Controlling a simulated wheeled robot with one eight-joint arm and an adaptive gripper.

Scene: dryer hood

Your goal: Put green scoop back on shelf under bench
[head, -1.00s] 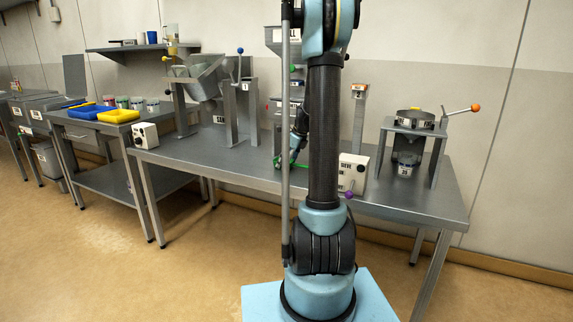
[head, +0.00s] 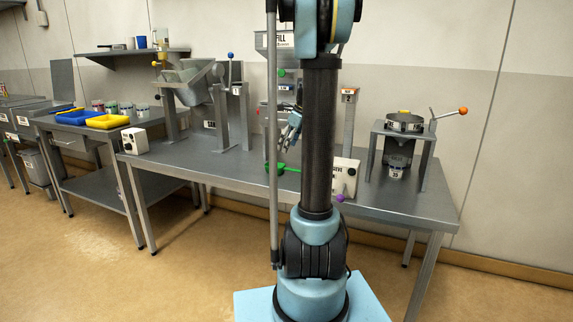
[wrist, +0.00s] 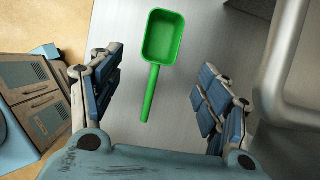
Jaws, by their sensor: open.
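The green scoop (head: 277,169) lies on the grey bench top (head: 235,172), left of the white control box and partly behind my arm. In the wrist view the scoop (wrist: 163,38) shows its open bowl at the far end and its handle pointing toward my gripper. My gripper (wrist: 163,68) is open and empty, with one finger on each side of the handle's line and not touching it. In the head view my gripper (head: 292,130) is above the bench, over the scoop. A lower shelf (head: 150,184) shows under the left bench.
The control box (head: 343,178) with a purple knob stands right of the scoop. A sieve stand (head: 404,150) is farther right. A filling column (head: 284,90) rises behind my arm. The front of the bench is mostly clear.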

